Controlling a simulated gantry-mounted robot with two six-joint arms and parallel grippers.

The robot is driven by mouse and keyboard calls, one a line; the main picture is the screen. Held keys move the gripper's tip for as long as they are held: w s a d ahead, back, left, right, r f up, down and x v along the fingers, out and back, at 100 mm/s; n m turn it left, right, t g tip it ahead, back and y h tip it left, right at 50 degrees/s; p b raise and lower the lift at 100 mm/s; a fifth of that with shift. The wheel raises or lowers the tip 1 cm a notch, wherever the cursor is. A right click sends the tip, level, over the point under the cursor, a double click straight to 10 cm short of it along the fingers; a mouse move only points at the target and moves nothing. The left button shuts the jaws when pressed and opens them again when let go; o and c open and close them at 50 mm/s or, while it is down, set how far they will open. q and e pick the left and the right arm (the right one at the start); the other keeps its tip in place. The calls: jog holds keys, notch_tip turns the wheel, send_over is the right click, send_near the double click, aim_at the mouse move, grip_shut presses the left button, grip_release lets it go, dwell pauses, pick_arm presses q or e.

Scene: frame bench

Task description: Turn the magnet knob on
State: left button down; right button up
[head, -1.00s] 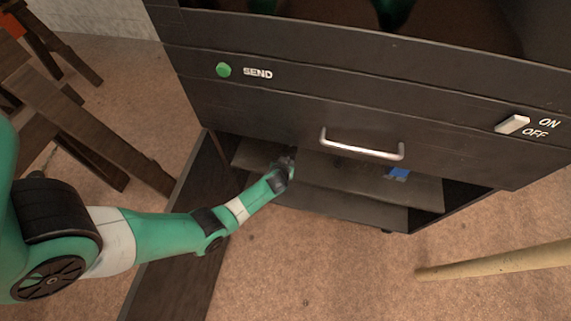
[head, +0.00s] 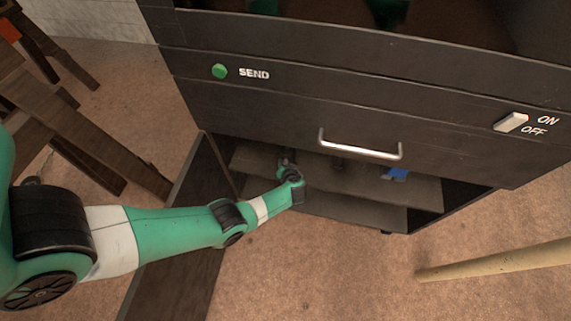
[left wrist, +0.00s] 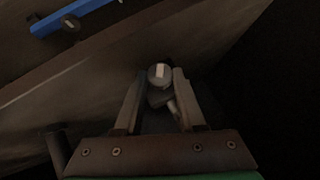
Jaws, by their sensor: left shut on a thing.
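The magnet knob (left wrist: 159,73) is a small round grey knob with a pale bar on its face, seen in the left wrist view between my fingertips. My left gripper (left wrist: 160,84) is shut on it, one finger at each side. Part of the knob's mount shows dimly below it, between the fingers. In the head view my left arm reaches into the open lower compartment under the drawer, and the wrist end is at the shelf. The knob cannot be made out there. My right gripper is in neither view.
A dark cabinet drawer (head: 270,113) with a metal handle (head: 360,150) overhangs the compartment. A blue item (head: 396,174) lies on the shelf (head: 375,185). An open door (head: 185,235) stands left.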

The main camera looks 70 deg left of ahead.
pick_arm(q)
jog(key=shift+f, duration=0.1)
jog(key=c, duration=0.5)
grip_release()
jog(key=shift+r, duration=0.2)
jog(key=p+v, duration=1.1)
jog(key=p, duration=0.1)
jog(key=shift+d, duration=0.25)
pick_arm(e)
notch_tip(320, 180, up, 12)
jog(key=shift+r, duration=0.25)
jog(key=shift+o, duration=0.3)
